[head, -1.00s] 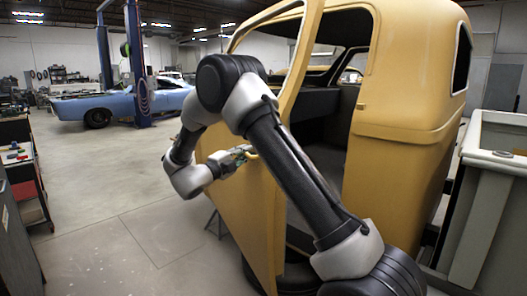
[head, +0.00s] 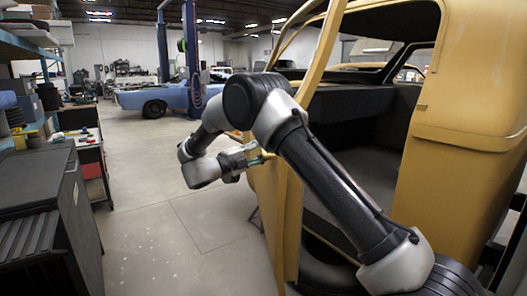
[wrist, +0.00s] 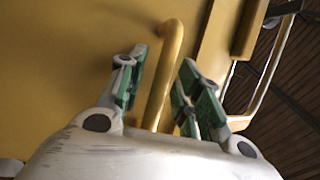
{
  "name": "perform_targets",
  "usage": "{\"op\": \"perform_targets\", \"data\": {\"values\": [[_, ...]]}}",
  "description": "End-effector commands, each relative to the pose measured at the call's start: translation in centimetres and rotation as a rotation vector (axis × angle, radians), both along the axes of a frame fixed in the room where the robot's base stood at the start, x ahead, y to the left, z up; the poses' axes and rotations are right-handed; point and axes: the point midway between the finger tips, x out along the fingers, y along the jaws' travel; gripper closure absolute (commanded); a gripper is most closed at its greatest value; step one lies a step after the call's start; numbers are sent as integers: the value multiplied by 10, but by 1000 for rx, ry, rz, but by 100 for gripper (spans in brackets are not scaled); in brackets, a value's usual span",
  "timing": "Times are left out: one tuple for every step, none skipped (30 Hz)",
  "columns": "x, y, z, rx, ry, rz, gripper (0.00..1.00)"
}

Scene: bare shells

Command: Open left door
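The yellow car door (head: 287,220) stands swung out from the yellow body, with the doorway open beside it. My gripper (head: 262,159) is at the door's left face, at about the height of the window sill. In the wrist view, a yellow bar handle (wrist: 163,85) stands out from the door panel (wrist: 60,60). The green-padded fingers of my gripper (wrist: 160,68) are spread on either side of the handle, with visible gaps, so the gripper is around it but not closed on it. Whether either finger touches the handle is unclear.
The yellow car body (head: 465,110) fills the right side. A dark cabinet (head: 45,215) and a workbench (head: 90,150) line the left. The concrete floor (head: 190,220) between them is clear. A blue car (head: 160,98) stands at the back by a lift post.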

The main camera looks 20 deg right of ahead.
Motion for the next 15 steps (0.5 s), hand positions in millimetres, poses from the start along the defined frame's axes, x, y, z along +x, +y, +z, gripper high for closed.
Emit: {"op": "perform_targets", "data": {"values": [[0, 0, 0, 0, 0, 0, 65], [0, 0, 0, 0, 0, 1, 65], [0, 0, 0, 0, 0, 1, 65], [0, 0, 0, 0, 0, 1, 65], [0, 0, 0, 0, 0, 1, 65], [1, 0, 0, 0, 0, 1, 65], [1, 0, 0, 0, 0, 2, 65], [0, 1, -1, 0, 0, 2, 65], [0, 3, -1, 0, 0, 2, 65], [-1, 5, -1, 0, 0, 3, 65], [-1, 8, -2, 0, 0, 3, 65], [-3, 14, -3, 0, 0, 3, 65], [-4, 19, -4, -1, 0, 4, 65], [-6, 25, -5, 0, 0, 5, 65], [-8, 33, -7, 0, 0, 5, 65]]}}
